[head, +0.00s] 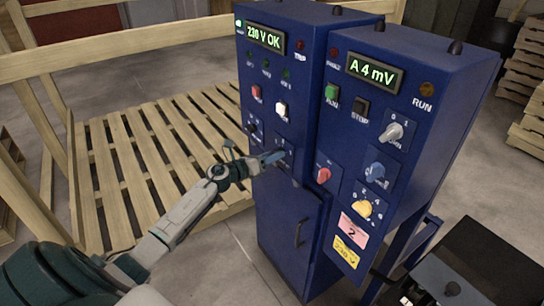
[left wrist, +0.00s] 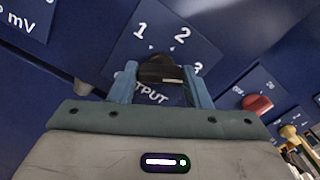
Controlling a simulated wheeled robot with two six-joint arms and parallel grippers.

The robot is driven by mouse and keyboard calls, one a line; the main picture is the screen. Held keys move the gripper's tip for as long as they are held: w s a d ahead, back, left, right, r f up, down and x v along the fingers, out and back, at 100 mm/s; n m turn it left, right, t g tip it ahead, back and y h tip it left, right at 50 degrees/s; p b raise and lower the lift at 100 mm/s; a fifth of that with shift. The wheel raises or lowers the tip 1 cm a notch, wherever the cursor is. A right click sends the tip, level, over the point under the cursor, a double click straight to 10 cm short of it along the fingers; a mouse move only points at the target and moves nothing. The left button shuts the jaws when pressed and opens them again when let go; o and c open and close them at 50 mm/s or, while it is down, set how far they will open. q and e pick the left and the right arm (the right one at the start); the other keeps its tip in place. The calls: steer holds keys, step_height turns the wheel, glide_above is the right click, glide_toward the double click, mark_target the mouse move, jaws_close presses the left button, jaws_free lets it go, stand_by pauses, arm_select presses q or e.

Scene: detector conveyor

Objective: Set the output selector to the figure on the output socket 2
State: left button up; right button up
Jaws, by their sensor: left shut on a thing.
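The output selector is a black knob (left wrist: 160,72) on a dark blue panel, with the figures 1, 2 and 3 around it and the word OUTPUT printed beside it. My left gripper (left wrist: 160,88) is shut on this knob, one finger on each side. The knob has a pale mark, but I cannot tell which figure it points to. In the head view my left gripper (head: 272,158) reaches the left cabinet's front and mostly hides the selector. A pink label (head: 353,230) low on the right cabinet seems to read 2. I cannot make out an output socket. My right gripper is not in view.
The left cabinet's display (head: 265,37) reads 230 V OK; the right one (head: 374,73) reads A 4 mV. A red knob (head: 323,174), grey knob (head: 393,132), blue knob (head: 376,170) and yellow knob (head: 363,208) are nearby. Wooden pallets (head: 150,160) lie left.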

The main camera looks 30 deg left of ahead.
arm_select(q)
steer(key=shift+n+p, duration=3.9)
steer(key=shift+n, duration=1.9)
steer(key=shift+f, duration=0.1)
steer(key=o, duration=1)
